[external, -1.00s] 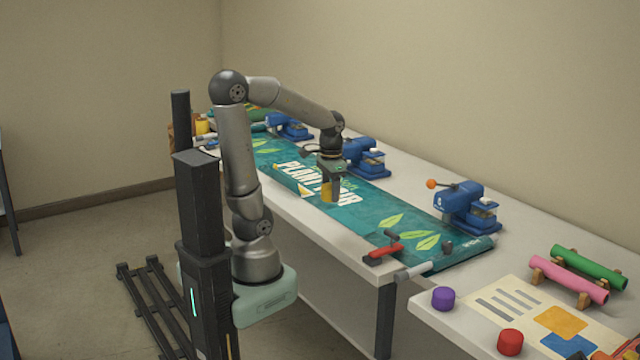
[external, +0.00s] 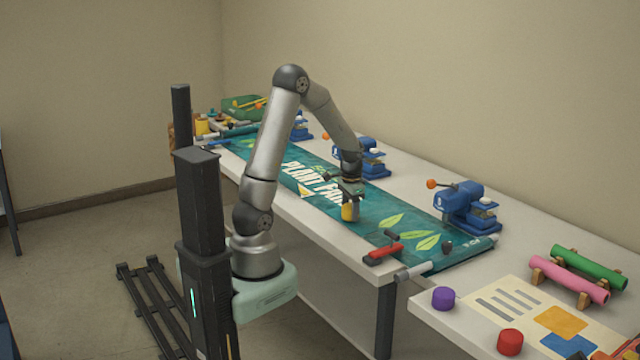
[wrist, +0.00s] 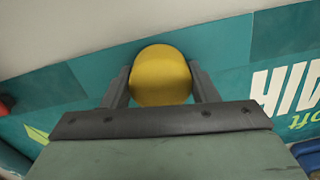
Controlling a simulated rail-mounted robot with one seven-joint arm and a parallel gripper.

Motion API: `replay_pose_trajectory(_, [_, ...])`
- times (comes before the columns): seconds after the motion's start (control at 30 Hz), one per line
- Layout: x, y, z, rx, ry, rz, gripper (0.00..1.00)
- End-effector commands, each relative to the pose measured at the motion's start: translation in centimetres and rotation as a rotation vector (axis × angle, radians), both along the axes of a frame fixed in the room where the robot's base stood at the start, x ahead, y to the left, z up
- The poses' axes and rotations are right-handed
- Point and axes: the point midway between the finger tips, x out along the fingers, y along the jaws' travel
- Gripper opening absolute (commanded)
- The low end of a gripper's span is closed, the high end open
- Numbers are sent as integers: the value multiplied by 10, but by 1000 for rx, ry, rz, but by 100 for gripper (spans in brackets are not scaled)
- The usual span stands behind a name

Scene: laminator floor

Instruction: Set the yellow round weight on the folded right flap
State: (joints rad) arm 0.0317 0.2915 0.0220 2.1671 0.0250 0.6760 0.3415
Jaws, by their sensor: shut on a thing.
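The yellow round weight (wrist: 160,76) is between the fingers of my gripper (wrist: 160,90) in the wrist view. In the external view my gripper (external: 350,208) is shut on the weight (external: 347,212) over the front edge of the teal banner (external: 372,205). Whether the weight touches the cloth is unclear. In the wrist view a paler teal panel (wrist: 225,45) with straight seams lies under the weight along the front edge; it looks like a folded flap. A small pale triangle (external: 306,192) shows farther left on the banner's front edge.
A red-handled clamp (external: 384,250) sits on the front edge to the right. Blue presses (external: 466,205) line the back of the banner. Purple (external: 443,298) and red (external: 510,342) round weights stand on the near table. White tabletop runs along the banner's front.

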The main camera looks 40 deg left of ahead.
Motion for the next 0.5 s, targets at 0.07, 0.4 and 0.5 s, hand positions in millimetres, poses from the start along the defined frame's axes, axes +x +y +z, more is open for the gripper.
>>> replay_pose_trajectory(0.07, [0, 0, -6, 0, -1, 0, 20])
replay_pose_trajectory(0.4, [0, 0, -10, 0, -2, 0, 20])
replay_pose_trajectory(0.5, [0, 0, -10, 0, -1, 0, 64])
